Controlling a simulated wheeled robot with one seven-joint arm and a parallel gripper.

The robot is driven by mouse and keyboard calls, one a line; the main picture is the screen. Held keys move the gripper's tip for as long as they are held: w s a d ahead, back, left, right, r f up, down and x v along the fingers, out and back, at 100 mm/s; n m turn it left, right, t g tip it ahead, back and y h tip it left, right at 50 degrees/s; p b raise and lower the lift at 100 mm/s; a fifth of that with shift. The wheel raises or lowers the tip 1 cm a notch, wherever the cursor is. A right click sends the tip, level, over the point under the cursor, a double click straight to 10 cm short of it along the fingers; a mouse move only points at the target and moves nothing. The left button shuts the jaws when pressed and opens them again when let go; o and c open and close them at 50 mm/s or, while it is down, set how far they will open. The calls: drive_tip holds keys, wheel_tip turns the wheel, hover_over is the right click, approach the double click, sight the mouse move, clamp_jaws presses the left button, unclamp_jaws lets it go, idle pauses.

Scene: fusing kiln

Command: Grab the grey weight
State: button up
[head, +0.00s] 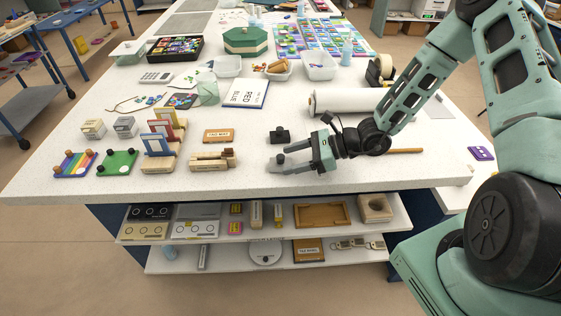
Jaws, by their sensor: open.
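A light grey, low piece with a small dark knob, which looks like the grey weight (277,165), is on the white worktop near the front edge. My gripper (299,158) reaches in from the right, low over the table, with its jaws open and pointing left. Its fingertips are at the grey piece and overlap it in the picture. I cannot tell whether they touch it, and they hide part of it. A black block with a knob (280,135), like a darker weight, stands just behind, apart from the fingers.
Left of my gripper are a wooden block (212,160), an orange-brown plaque (218,135) and upright coloured frames (160,140). A white roll (348,101) lies behind my gripper. A wooden stick (405,151) lies to the right. The front strip of worktop (240,184) is clear.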

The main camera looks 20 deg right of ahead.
sight(284, 161)
drive_tip(key=shift+p+x, duration=0.3)
drive_tip(key=shift+x, duration=1.25)
drive_tip(key=shift+s+f, duration=0.1)
drive_tip(key=shift+f, duration=0.05)
drive_tip(key=c, duration=1.3)
